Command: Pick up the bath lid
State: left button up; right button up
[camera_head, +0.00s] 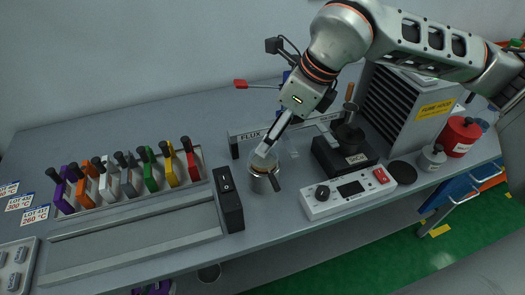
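The black solder bath (343,158), labelled SnCu, stands right of centre on the bench. A dark round piece (348,134) sits on it and looks like the bath lid. A stem with a brown wooden handle (349,92) shows just above it. The fingers overlap the pot's top. I cannot tell whether they touch or grip anything. My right gripper is not in view.
A white control box (348,194) stands in front of the bath. A dark disc (403,172) lies to its right, near a metal canister (431,158) and red can (459,136). The fume hood (405,105) stands behind. Coloured clips (151,170) fill a rack at left.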

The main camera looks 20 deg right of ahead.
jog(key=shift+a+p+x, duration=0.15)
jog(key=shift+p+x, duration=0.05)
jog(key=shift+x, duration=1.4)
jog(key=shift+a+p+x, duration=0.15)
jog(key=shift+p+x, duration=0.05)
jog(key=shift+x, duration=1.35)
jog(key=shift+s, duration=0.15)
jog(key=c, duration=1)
